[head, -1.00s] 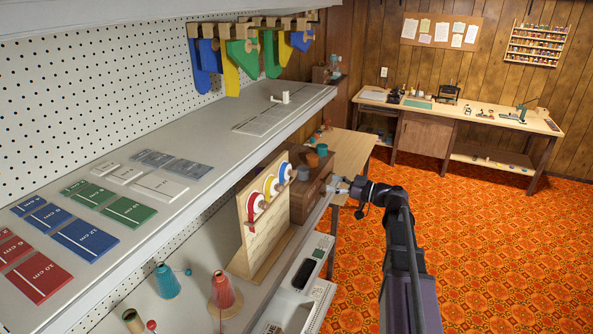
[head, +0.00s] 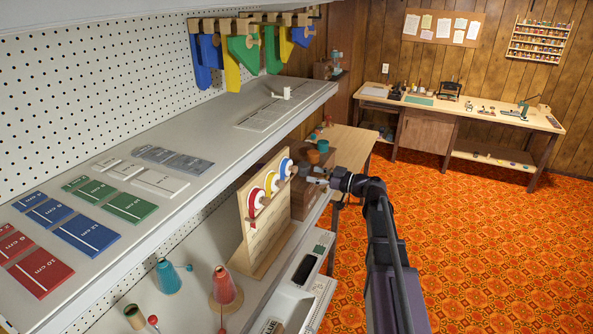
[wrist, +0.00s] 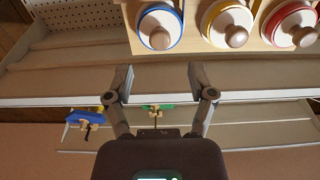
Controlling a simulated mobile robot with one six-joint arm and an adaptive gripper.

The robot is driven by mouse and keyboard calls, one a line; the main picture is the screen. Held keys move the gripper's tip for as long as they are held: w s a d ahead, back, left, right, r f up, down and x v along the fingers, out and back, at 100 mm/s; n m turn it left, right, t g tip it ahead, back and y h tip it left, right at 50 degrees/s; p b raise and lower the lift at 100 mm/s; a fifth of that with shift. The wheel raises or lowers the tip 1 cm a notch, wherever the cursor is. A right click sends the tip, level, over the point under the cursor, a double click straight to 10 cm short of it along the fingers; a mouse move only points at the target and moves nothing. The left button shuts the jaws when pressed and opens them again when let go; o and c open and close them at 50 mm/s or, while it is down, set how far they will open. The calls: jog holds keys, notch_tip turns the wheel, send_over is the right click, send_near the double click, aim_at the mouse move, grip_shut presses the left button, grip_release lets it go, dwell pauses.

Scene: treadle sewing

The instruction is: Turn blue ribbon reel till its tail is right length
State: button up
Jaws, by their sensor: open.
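The blue-rimmed ribbon reel (head: 285,168) is the farthest of three white reels on an upright wooden stand (head: 262,243). In the wrist view the blue reel (wrist: 159,27) has a round wooden knob and lies at the top, just beyond my fingertips. My gripper (wrist: 160,78) is open and empty, apart from the reel. In the head view my gripper (head: 313,175) is close to the blue reel's right side. I cannot make out the ribbon tail.
The yellow reel (wrist: 227,25) and red reel (wrist: 291,25) sit right of the blue one in the wrist view. Coloured length cards (head: 87,234) lie on the shelf above. A wooden drawer box (head: 307,197) stands behind the stand. Thread cones (head: 223,287) are nearer.

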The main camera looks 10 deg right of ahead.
aim_at(295, 169)
jog(key=shift+x, duration=3.45)
grip_shut()
